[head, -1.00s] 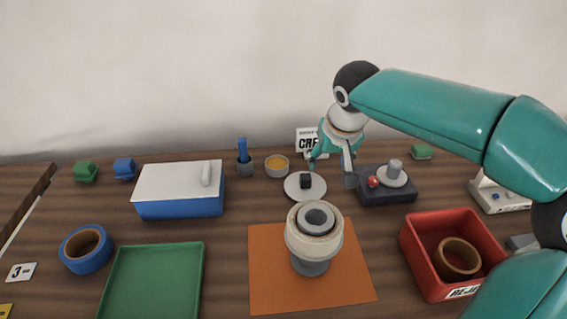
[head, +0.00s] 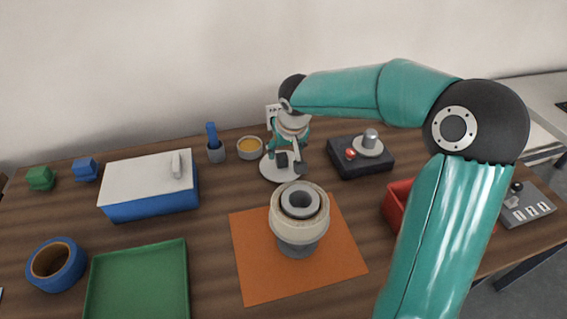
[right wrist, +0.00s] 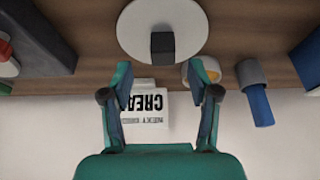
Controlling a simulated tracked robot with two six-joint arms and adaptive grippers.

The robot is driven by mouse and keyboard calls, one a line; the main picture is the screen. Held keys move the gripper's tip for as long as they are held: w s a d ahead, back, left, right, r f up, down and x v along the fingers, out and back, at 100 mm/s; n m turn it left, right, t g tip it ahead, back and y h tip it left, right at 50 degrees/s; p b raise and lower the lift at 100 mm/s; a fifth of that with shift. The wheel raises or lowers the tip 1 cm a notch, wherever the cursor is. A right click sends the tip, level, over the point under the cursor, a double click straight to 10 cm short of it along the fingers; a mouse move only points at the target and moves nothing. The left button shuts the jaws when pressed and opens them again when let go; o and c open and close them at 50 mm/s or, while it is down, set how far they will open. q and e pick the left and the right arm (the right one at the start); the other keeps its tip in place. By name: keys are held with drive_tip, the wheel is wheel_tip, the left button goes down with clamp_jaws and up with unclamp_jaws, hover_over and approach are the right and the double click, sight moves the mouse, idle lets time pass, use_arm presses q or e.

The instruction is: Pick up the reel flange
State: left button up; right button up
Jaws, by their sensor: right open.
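The reel flange, a flat white disc with a dark square grip block (head: 267,172), lies on the wooden table behind the orange mat. My right gripper (head: 287,157) is over it with its fingers pointing down and partly hides the disc and block. In the right wrist view the flange (right wrist: 145,22) lies beyond the fingertips, with its dark block (right wrist: 162,45) roughly centred between the open fingers of the gripper (right wrist: 165,75). The fingers hold nothing, and a gap shows on both sides of the block. My left gripper is not in view.
A cream-coloured reel on a grey stand (head: 298,222) stands on the orange mat (head: 250,270) in front. A dark box with a red button (head: 350,154) is to the right, an amber-filled dish (head: 250,148) to the left. A lettered card (right wrist: 145,105) stands behind.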

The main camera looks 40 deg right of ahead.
sight(283, 157)
drive_tip(key=shift+p+x, duration=0.4)
drive_tip(key=shift+x, duration=2.35)
drive_tip(key=shift+w+a, duration=0.1)
clamp_jaws()
